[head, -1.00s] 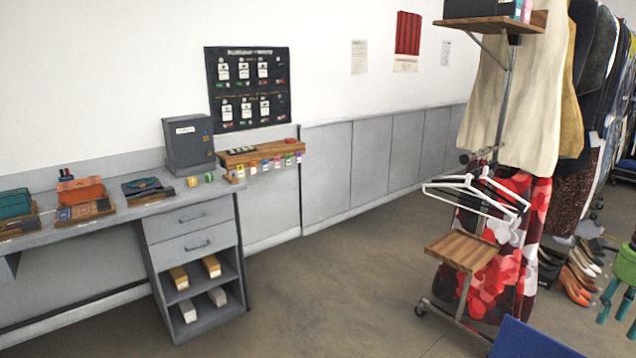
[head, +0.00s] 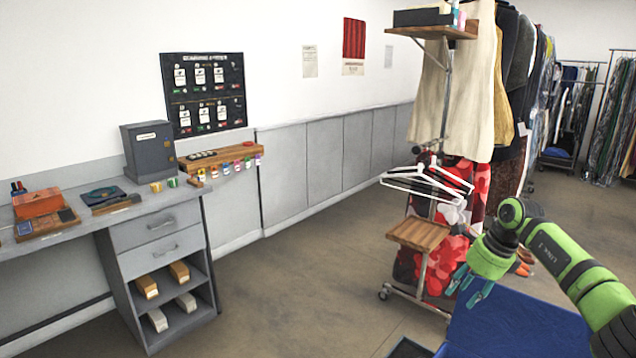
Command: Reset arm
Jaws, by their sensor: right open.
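My right gripper (head: 468,287) is in the head view at the lower right, at the end of my green and black right arm. Its teal fingers point down and to the left, and they are open with nothing seen between them. It appears above or beside a blue surface (head: 520,325) and in front of the clothes rack; the exact gap cannot be told. My left gripper is not in the head view.
A rolling rack with a wooden shelf (head: 418,234) and white hangers (head: 425,185) stands left of my right gripper. Garments hang behind it. A grey desk (head: 160,235) with drawers is at the left. Open floor (head: 300,280) lies between.

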